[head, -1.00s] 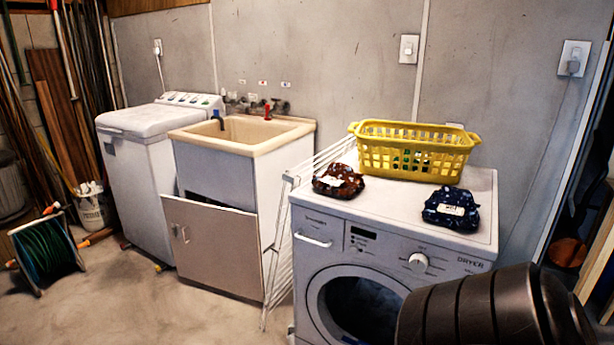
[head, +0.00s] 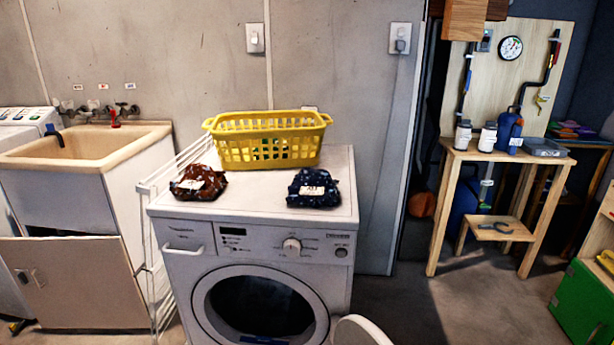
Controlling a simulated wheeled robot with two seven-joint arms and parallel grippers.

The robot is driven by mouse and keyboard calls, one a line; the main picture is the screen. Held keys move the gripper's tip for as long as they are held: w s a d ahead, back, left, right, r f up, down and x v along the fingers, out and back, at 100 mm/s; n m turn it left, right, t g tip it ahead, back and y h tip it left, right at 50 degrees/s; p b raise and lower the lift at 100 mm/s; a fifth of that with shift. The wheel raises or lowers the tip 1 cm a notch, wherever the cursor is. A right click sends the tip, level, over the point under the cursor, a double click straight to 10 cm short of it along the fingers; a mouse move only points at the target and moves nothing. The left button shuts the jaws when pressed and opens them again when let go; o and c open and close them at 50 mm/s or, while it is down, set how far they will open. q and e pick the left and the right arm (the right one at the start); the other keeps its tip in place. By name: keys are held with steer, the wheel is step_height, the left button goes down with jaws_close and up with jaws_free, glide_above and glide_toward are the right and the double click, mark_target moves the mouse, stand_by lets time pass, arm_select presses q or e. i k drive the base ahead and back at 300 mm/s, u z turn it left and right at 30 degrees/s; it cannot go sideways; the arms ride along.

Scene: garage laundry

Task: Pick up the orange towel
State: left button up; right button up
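No item is plainly an orange towel. A brown-orange patterned bundle (head: 198,183) with a white label lies on the left of the dryer top (head: 255,205). A dark blue patterned bundle (head: 313,188) with a white label lies on the right. A small stack of colourful flat items (head: 572,130), perhaps cloths, lies on a dark bench at the far right, too small to make out. A rounded orange object (head: 421,203) is in the shadow right of the dryer. Neither of my grippers shows.
A yellow basket (head: 268,143) stands at the back of the dryer top. A white folding rack (head: 160,240) leans between dryer and sink (head: 85,148). A wooden table (head: 500,152) with bottles and a tray stands right. A green box (head: 583,305) is lower right. Floor before the table is clear.

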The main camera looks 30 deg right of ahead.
mark_target(198, 179)
steer(key=z, duration=0.25)
steer(key=i, duration=1.1)
steer(key=u, duration=0.1)
